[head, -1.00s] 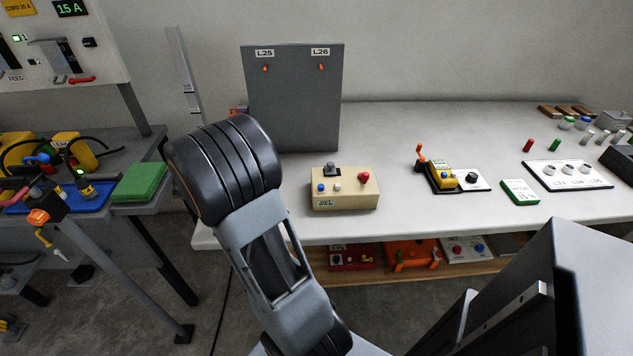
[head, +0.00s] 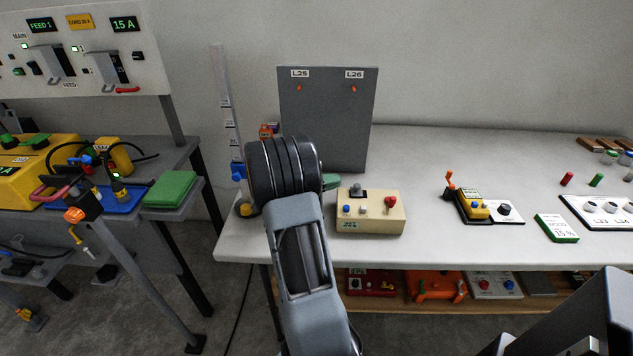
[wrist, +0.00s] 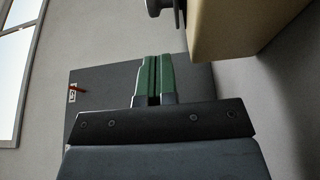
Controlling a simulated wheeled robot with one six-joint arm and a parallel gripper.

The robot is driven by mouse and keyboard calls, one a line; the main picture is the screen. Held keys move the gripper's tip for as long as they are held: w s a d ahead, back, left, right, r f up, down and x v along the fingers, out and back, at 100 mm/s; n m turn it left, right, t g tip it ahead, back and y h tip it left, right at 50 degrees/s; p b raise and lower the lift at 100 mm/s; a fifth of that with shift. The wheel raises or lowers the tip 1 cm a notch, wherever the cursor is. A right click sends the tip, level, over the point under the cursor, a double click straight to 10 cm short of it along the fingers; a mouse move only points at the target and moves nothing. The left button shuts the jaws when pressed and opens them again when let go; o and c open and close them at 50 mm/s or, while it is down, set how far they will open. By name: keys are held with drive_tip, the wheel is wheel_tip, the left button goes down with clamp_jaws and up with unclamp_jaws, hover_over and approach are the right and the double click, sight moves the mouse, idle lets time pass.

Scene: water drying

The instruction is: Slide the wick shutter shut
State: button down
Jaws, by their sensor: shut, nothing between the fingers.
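My gripper (head: 331,181) shows only as green fingertips just right of my dark wrist, above the table and left of the beige box. In the wrist view its two green fingers (wrist: 152,79) are together and empty. The box (wrist: 235,22) and the knob (wrist: 160,7) also show in the wrist view, apart from the fingers. I cannot tell which part is the wick shutter; my arm hides some of the table.
A grey upright panel (head: 335,110) marked L25 and L26 stands behind the box. A tall scale (head: 224,105) with blue and yellow parts at its foot stands left of my wrist. A yellow device (head: 472,206) sits right of the box, with bare table between.

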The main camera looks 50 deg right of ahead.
sight(351, 191)
drive_tip(key=shift+s+d+p, duration=0.15)
drive_tip(key=shift+s+p, duration=0.05)
drive_tip(key=shift+s, duration=0.65)
drive_tip(key=shift+s+d+p, duration=0.1)
drive_tip(key=shift+s+p, duration=0.1)
drive_tip(key=shift+s, duration=0.65)
drive_tip(key=shift+s+d+f+b, duration=0.1)
drive_tip(key=shift+s+d+b, duration=0.15)
drive_tip(key=shift+s+b, duration=0.2)
drive_tip(key=shift+s+d+b, duration=0.2)
drive_tip(key=shift+s+b, duration=0.15)
drive_tip(key=shift+s, duration=0.15)
